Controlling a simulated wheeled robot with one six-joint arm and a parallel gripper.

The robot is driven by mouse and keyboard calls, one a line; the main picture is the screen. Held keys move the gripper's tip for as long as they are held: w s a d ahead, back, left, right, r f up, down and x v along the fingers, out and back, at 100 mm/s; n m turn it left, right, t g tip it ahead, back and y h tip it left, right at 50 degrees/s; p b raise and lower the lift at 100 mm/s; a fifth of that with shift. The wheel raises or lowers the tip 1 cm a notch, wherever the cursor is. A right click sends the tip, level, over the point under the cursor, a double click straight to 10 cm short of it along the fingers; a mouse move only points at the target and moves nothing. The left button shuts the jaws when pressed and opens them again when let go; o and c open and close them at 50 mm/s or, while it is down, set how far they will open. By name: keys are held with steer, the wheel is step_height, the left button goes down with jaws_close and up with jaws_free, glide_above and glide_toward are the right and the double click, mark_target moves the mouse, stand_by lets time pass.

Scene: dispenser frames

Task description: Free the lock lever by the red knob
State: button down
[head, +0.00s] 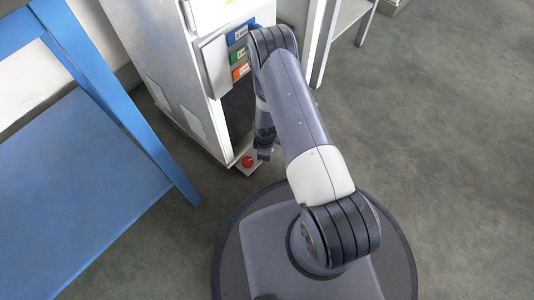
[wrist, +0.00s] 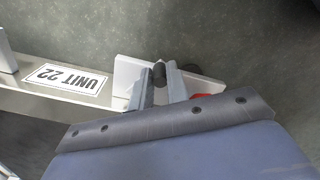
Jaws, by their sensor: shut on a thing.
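The red knob (head: 247,161) sits low on the front foot of the white dispenser frame in the head view. In the wrist view only a red edge of it (wrist: 202,97) shows, to the right of the jaws and mostly hidden by my gripper. My gripper (wrist: 160,82) is shut on a dark rounded piece (wrist: 160,73), which looks like the end of the lock lever, in front of a pale plate. The rest of the lever is hidden by the jaws. In the head view my gripper (head: 264,147) points down just right of the red knob.
The dispenser frame (head: 165,60) carries blue, green and orange labels (head: 239,55). A "UNIT 22" label (wrist: 73,79) is on its lower rail. A blue table (head: 80,190) stands at the left. A pale stand (head: 340,20) is behind. Grey floor at right is clear.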

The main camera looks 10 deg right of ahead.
stand_by(0.4)
steer(key=c, duration=1.4)
jaws_free()
steer(key=shift+o, duration=0.2)
step_height(320, 180, up, 11)
steer(key=p, duration=0.4)
steer(key=shift+p, duration=0.35)
steer(key=shift+f, duration=0.2)
step_height(320, 180, down, 11)
steer(key=b, duration=0.4)
steer(key=shift+r+b, duration=0.2)
steer(key=shift+b, duration=0.1)
